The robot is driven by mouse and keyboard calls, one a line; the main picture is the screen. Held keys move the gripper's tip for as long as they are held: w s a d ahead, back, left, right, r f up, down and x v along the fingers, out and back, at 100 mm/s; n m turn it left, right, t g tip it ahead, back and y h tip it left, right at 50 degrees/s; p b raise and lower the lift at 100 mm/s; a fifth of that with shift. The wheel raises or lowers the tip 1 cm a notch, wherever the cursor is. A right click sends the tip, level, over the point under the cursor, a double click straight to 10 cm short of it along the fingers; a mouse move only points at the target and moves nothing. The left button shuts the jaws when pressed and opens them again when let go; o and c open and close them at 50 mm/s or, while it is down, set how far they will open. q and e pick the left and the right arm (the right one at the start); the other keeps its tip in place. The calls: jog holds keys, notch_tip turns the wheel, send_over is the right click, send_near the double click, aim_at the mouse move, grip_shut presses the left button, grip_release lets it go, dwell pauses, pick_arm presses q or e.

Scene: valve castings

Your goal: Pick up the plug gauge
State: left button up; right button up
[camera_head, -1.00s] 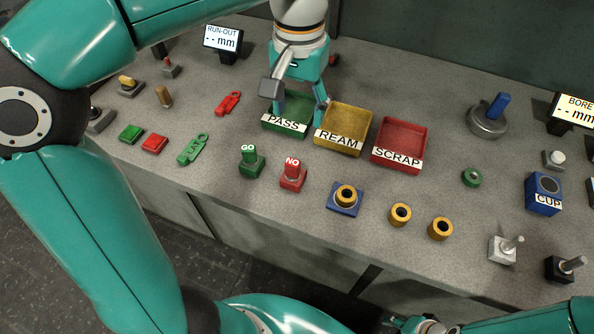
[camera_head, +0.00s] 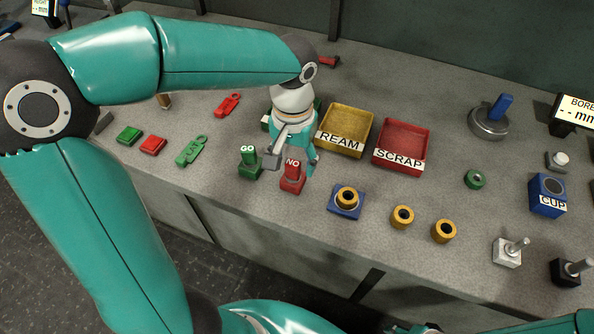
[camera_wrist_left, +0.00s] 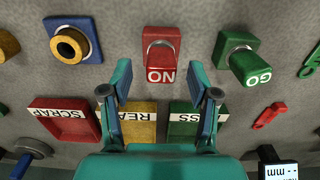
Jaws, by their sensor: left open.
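Two upright plug-shaped gauges stand on the bench, a green one marked GO (camera_head: 249,163) and a red one marked NO (camera_head: 292,178). The wrist view also shows the red NO gauge (camera_wrist_left: 160,50) and the green GO gauge (camera_wrist_left: 240,58). My left gripper (camera_head: 293,163) is open and empty, low over the bench at the red NO gauge. In the wrist view its fingers (camera_wrist_left: 160,93) spread either side of the red gauge's line, and the gauge lies ahead of the tips. Only a sliver of my right gripper (camera_head: 415,328) shows at the bottom edge.
The yellow REAM tray (camera_head: 359,142) and red SCRAP tray (camera_head: 420,157) stand behind; the PASS tray (camera_wrist_left: 190,130) is mostly hidden in the head view. A blue block with a brass ring (camera_head: 346,198) stands right of the gauges. Green (camera_head: 191,150) and red tags (camera_head: 229,105) lie left.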

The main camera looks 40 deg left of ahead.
pick_arm(q)
jog(key=shift+f, duration=1.35)
grip_shut()
jog(key=shift+r, duration=0.1)
